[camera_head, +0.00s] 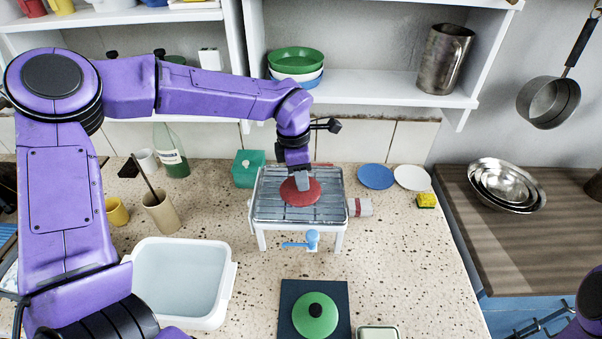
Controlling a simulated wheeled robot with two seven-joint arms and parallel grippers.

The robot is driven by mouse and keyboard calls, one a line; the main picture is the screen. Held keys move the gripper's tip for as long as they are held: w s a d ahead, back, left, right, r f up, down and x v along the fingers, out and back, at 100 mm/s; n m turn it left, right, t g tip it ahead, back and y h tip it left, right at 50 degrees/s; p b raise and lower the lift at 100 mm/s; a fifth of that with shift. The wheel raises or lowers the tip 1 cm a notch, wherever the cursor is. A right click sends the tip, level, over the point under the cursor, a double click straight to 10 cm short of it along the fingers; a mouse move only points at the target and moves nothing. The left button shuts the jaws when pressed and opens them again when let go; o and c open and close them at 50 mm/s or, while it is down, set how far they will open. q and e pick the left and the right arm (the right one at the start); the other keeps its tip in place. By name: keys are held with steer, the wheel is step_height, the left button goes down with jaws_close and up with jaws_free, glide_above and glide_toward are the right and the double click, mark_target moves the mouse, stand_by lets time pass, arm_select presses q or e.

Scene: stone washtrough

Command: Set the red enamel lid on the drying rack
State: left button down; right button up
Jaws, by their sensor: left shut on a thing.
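The red enamel lid (313,194) is a round red disc at the drying rack, in the middle of the head view. The drying rack (268,211) is a grey slatted top on a white frame with legs, standing on the speckled counter. My left gripper (301,182) points down and is shut on the lid near its middle, hiding its knob. The lid lies flat over the slats; I cannot tell whether it touches them. Of my right arm only a purple part shows at the lower right edge; its gripper is out of view.
A green lid (315,316) lies on a dark mat in front. A white basin (181,280) stands front left. A blue-handled thing (311,239) and a jar (361,207) are close to the rack. Blue (375,176) and white (412,178) plates lie right. Shelves hang behind.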

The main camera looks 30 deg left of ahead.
arm_select(q)
steer(key=c, duration=0.8)
jaws_free()
steer(key=r, duration=0.4)
steer(key=a+r, duration=0.1)
steer(key=r, duration=0.3)
steer(key=s+r, duration=0.1)
steer(key=r, duration=0.3)
steer(key=shift+a+r+b, duration=0.1)
steer(key=shift+a+b, duration=0.05)
steer(key=shift+b, duration=0.2)
